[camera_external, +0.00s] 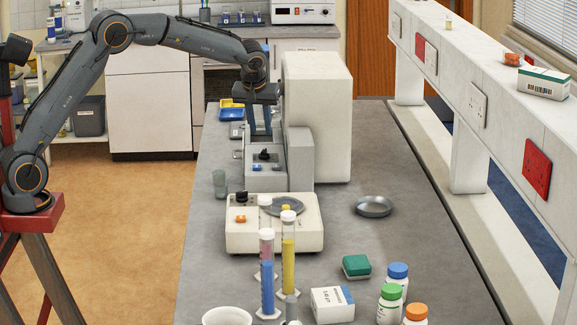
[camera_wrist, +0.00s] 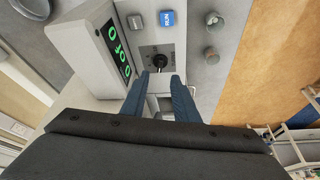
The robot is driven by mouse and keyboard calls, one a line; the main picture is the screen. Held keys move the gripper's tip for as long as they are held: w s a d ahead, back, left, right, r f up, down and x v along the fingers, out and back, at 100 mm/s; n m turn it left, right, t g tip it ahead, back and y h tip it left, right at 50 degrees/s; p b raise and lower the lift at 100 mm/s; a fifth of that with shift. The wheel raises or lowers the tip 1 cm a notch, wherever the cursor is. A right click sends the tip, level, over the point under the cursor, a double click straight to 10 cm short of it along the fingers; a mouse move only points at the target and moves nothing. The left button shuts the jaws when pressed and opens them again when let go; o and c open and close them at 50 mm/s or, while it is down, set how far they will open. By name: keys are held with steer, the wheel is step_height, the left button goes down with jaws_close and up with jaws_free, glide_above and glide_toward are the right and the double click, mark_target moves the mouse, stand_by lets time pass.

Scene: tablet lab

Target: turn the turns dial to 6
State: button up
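The turns dial is a small black knob on a grey plate, seen in the wrist view (camera_wrist: 160,62) and in the external view (camera_external: 264,155). It sits on the low front panel of a white tester (camera_external: 318,110). The plate's markings are too small to read, so the dial's setting cannot be told. My gripper (camera_wrist: 159,78) points down at the dial, its two blue-grey fingers apart with the knob between and just beyond their tips. It also shows in the external view (camera_external: 259,137) above the panel. No contact with the knob is visible.
A blue RUN button (camera_wrist: 167,18) and a grey button (camera_wrist: 135,22) lie beside the dial. A display (camera_wrist: 115,48) with green digits stands to the left. A balance (camera_external: 300,235), tubes (camera_external: 268,285) and bottles (camera_external: 390,300) stand nearer the camera. A metal dish (camera_external: 374,207) lies right.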

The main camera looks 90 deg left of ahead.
mark_target(264, 150)
steer(key=shift+p+x, duration=1.4)
steer(key=shift+x, duration=2.4)
steer(key=shift+a, duration=0.1)
jaws_close()
